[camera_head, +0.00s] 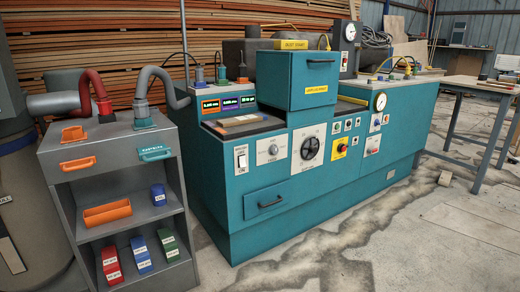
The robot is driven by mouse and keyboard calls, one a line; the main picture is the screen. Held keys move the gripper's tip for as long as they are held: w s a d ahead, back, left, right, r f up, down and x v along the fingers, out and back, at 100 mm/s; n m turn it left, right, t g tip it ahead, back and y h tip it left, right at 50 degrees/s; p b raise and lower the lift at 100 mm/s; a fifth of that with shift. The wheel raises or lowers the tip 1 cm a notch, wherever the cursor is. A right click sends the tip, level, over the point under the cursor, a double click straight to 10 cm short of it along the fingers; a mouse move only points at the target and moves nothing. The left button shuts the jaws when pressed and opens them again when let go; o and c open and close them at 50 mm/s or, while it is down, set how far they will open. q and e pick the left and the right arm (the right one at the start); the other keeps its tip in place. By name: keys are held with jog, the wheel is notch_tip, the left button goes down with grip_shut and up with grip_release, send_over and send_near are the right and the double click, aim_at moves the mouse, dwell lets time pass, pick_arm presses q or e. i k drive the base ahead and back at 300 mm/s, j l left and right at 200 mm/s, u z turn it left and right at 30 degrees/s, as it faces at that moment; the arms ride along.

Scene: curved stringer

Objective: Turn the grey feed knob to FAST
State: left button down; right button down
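A teal machine (235,190) stands in the middle of the camera_head view. On its front, a small grey knob (273,149) sits on a light grey panel, left of centre. Its setting and the small lettering around it are too small to read. A larger round dial with a dark centre (310,148) is just right of it. Neither of my grippers is in view, and nothing touches the knob.
A white switch plate (241,159) is left of the knob, and a yellow panel with a red button (341,148) is to the right. A drawer (269,201) is below. A grey cart (165,215) with colored bins stands at the left. The concrete floor (350,245) in front is clear.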

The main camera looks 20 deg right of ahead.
aim_at(273, 150)
jog(key=i+l, duration=0.1)
jog(key=l, duration=0.35)
jog(key=i+l, duration=0.1)
jog(key=l, duration=0.35)
jog(key=i+l, duration=0.1)
jog(key=l, duration=0.35)
jog(key=i+l, duration=0.1)
jog(key=l, duration=0.35)
jog(key=i+l, duration=0.1)
jog(key=l, duration=0.35)
jog(key=i+l, duration=0.1)
jog(key=l, duration=0.35)
jog(key=z, duration=0.05)
